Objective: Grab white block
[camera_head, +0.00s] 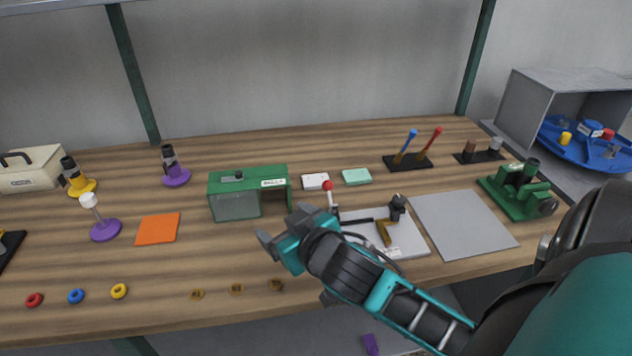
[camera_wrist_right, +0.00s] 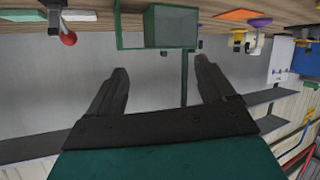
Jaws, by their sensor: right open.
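A small white block (camera_head: 316,181) lies flat on the wooden workbench, between a green housing (camera_head: 222,182) and a mint block (camera_head: 356,176). My right gripper (camera_head: 280,226) is in front of the green housing, nearer the bench's front edge and apart from the white block. In the right wrist view its two dark fingers (camera_wrist_right: 162,68) are spread wide with nothing between them. A pale flat piece at the top left of that view may be the white block, but I cannot tell. My left gripper is not in view.
A red-knobbed lever (camera_head: 328,187) stands just in front of the white block. A light plate with a dark clamp (camera_head: 397,207) and a grey sheet (camera_head: 462,224) lie to the right. An orange square (camera_head: 158,228) lies left. Small brass rings (camera_head: 236,289) lie near the front edge.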

